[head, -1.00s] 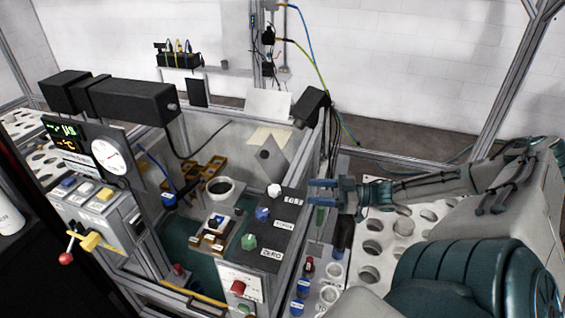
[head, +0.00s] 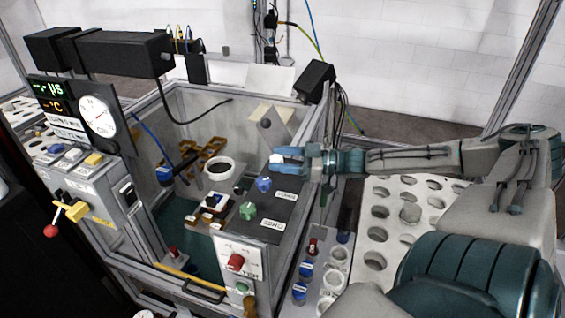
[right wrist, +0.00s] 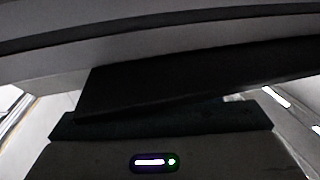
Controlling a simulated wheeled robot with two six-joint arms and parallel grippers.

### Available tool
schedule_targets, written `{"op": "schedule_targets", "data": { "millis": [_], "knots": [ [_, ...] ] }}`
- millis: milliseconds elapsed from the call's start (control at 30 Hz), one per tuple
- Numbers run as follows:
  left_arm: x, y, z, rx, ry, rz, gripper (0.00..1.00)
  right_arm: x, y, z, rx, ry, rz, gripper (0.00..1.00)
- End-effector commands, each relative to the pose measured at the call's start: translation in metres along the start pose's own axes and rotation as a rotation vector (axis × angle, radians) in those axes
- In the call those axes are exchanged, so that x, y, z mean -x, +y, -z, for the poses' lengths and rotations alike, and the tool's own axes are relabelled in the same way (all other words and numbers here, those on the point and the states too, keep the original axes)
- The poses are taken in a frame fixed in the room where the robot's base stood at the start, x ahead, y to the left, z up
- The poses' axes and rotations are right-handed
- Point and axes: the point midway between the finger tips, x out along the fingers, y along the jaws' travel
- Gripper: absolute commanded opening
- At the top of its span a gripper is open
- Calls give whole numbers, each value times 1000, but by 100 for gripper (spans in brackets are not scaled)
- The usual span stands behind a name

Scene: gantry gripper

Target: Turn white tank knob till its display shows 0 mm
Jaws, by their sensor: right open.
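The white knob (head: 278,157) sits at the far end of the dark sloped panel (head: 272,211) on the tank's right side. A blue knob (head: 263,184) and a green knob (head: 248,210) are nearer on the same panel. My right gripper (head: 287,161) reaches in from the right, open, with its blue fingers at the white knob and partly hiding it. I cannot tell whether they touch it. The right wrist view shows dark slabs and a small lit strip (right wrist: 154,162) that I cannot read. My left gripper is not in view.
A box with a red button (head: 236,262) is at the panel's near end. Bottles and a white rack with round holes (head: 410,215) lie under my right arm. A black display (head: 50,95) and a dial (head: 97,116) stand at the left.

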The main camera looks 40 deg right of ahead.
Motion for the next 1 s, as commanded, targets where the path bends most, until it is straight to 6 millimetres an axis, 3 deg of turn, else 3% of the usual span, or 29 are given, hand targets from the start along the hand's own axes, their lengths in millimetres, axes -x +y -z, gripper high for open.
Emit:
{"op": "schedule_targets", "data": {
  "millis": [300, 533, 1000],
  "knots": [
    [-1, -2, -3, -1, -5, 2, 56, -1, 0, 1, 1, 0, 0, 56],
    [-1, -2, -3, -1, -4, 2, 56, -1, 0, 0, 1, 0, -1, 12],
    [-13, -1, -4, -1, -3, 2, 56, -1, 2, -3, 6, 2, 40, 12]
  ]
}}
